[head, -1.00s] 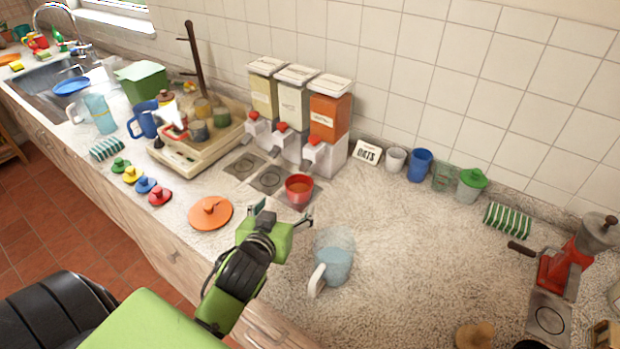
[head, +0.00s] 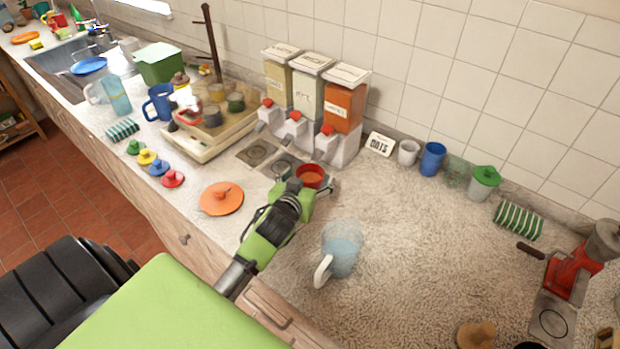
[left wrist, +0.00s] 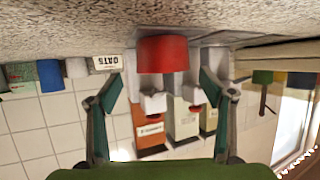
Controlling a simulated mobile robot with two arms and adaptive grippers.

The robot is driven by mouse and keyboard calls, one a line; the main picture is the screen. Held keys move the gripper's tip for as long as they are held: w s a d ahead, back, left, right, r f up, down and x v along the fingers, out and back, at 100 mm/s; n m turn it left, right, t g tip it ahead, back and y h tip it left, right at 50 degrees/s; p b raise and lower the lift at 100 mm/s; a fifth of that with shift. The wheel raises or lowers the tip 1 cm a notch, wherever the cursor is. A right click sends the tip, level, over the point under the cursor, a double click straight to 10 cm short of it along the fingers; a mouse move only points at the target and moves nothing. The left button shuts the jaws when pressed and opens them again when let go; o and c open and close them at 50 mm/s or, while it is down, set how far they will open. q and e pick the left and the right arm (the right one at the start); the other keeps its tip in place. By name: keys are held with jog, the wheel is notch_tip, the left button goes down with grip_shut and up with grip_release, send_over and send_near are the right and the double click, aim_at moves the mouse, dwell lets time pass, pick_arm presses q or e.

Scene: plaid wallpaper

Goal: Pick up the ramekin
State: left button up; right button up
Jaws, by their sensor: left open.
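The ramekin looks to be the small red cup (head: 313,172) with orange-red contents, standing on the counter in front of the orange dispenser. My left gripper (head: 305,184) is right at its near side and hides its lower part in the head view. In the left wrist view, which is upside down, the red cup (left wrist: 162,52) shows centred ahead between the two spread fingers of my left gripper (left wrist: 161,77). The fingers are open, with nothing held. I cannot tell whether they reach around the cup. My right gripper is not in view.
Three dispensers (head: 318,95) stand just behind the cup. A clear pitcher of bluish liquid (head: 342,252) stands to the right of my left arm. An orange lid (head: 221,199) lies to the left. The counter right of the pitcher is largely clear.

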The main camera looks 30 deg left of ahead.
aim_at(313, 167)
pick_arm(q)
jog(key=x, duration=0.2)
jog(key=p+x, duration=0.1)
jog(key=x, duration=0.1)
jog(key=shift+a+f, duration=0.2)
jog(key=shift+a, duration=0.1)
jog(key=c, duration=1.3)
jog(key=shift+c, duration=0.5)
jog(key=shift+r, duration=0.2)
